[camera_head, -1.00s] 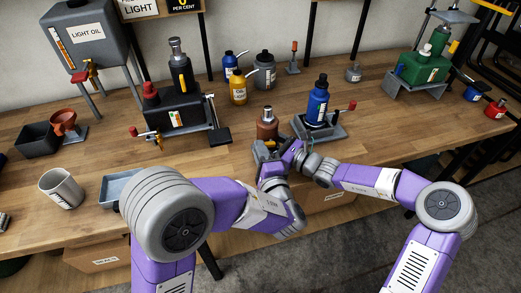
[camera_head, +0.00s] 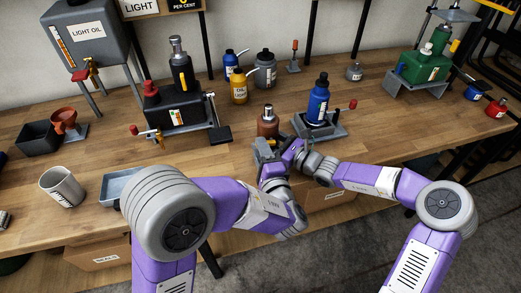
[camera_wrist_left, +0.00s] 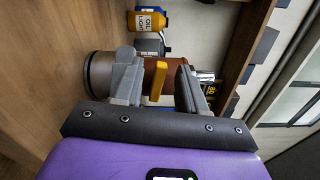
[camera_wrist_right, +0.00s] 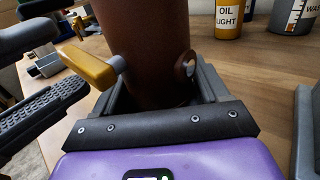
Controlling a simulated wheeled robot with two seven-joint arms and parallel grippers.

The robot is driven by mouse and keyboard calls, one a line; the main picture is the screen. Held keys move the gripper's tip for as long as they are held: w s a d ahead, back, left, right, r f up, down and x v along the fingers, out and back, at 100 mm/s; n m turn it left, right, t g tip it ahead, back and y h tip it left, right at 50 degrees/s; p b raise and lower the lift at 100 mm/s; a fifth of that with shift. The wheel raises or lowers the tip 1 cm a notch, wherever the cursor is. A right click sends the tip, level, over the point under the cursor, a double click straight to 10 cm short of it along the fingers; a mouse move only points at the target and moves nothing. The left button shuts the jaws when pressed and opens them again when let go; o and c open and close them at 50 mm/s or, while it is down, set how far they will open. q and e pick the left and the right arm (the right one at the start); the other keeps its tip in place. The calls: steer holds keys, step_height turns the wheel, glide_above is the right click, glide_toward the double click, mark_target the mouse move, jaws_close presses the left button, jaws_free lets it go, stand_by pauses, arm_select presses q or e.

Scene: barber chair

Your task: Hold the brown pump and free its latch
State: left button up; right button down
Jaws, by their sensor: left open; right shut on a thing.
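The brown pump (camera_head: 267,124) stands on the wooden bench near its front edge, with a metal top. My right gripper (camera_head: 290,146) is shut on its brown body, which fills the space between the fingers in the right wrist view (camera_wrist_right: 150,45). The pump's latch, a yellow lever, sticks out from its side in the left wrist view (camera_wrist_left: 158,80) and the right wrist view (camera_wrist_right: 85,66). My left gripper (camera_wrist_left: 158,85) is open, with one finger on each side of the latch and a gap to each.
A blue pump (camera_head: 317,105) on a grey stand is close behind to the right. A black pump (camera_head: 182,85) on its stand is to the left. A yellow oil bottle (camera_head: 238,88) stands behind. Bare bench lies left of the brown pump.

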arm_select(q)
steer(key=v, duration=1.1)
steer(key=shift+s, duration=0.25)
steer(key=shift+d, duration=0.1)
arm_select(e)
jaws_free()
